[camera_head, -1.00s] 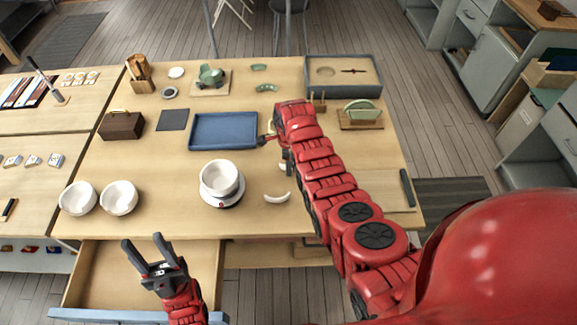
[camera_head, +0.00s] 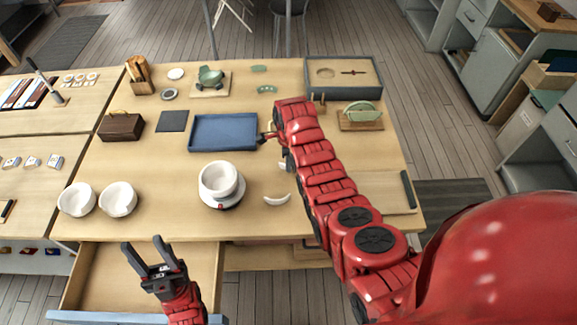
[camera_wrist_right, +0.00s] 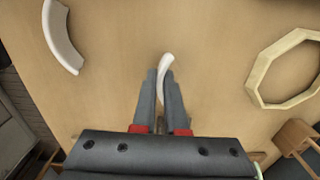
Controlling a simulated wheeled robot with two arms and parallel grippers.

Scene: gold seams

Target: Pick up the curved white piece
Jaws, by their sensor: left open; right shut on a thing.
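A curved white piece (camera_wrist_right: 166,64) is between the fingertips of my right gripper (camera_wrist_right: 163,85), which is shut on it, in the right wrist view, just over the wooden table top. In the head view my right gripper (camera_head: 265,138) is at the right end of the blue tray, partly hidden by my arm; I cannot make out the held piece there. Another curved white piece (camera_wrist_right: 62,38) lies at upper left in the wrist view. In the head view a curved white piece (camera_head: 277,199) lies right of the scale. My left gripper (camera_head: 144,252) is open and empty over the drawer.
A white bowl (camera_head: 217,178) stands on the white scale. Two white bowls (camera_head: 118,198) stand at the left front. The blue tray (camera_head: 223,118) is mid-table. A pale octagonal ring (camera_wrist_right: 262,80) lies right in the wrist view. The front drawer (camera_head: 100,280) is open.

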